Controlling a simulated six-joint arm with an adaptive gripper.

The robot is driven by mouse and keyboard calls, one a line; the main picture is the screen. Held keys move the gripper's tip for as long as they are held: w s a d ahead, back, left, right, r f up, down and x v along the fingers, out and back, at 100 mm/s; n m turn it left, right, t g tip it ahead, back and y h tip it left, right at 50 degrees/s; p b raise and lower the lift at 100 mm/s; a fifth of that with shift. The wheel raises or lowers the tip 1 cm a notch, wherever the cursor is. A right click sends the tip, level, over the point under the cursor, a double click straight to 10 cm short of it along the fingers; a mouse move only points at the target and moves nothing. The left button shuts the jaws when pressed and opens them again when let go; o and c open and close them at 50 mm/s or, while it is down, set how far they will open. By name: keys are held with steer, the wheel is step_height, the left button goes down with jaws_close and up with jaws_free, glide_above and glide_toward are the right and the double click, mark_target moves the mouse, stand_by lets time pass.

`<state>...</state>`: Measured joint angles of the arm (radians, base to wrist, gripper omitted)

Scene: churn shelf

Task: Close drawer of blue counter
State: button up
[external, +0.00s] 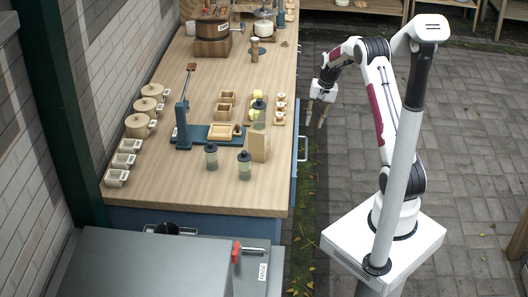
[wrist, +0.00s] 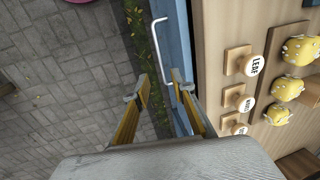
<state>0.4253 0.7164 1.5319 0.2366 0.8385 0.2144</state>
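The blue counter (external: 230,222) has a wooden top and runs away from the external camera. A pale bar handle (external: 303,148) stands out from its right side. The wrist view shows a pale bar handle (wrist: 155,45) on a blue front (wrist: 177,35). I cannot tell how far any drawer stands out. My gripper (external: 318,112) hangs beside the counter's right side, fingers pointing down, apart and empty. In the wrist view my gripper (wrist: 158,88) has its fingers apart, with the right one close to the blue face; contact is not clear.
Jars (external: 211,157), a wooden box (external: 260,145) and a blue stand (external: 183,125) are on the countertop. A grey appliance (external: 150,265) with a red part stands at the near end. The paved floor (external: 470,120) right of the counter is largely open.

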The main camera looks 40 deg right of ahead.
steer(key=shift+c, duration=0.4)
steer(key=c, duration=0.6)
steer(key=shift+s+d+r, duration=0.15)
steer(key=shift+d+r, duration=0.15)
steer(key=shift+r, duration=0.25)
jaws_close()
steer(key=s+a+f+m, duration=0.2)
steer(key=s+a+m, duration=0.2)
steer(key=s+m, duration=0.3)
steer(key=s+a+f+m+t+y, duration=0.1)
steer(key=s+a+f+m, duration=0.2)
steer(key=m, duration=0.8)
steer(key=shift+s+a+t+y, duration=0.3)
steer(key=shift+s+a, duration=0.8)
steer(key=shift+s, duration=0.8)
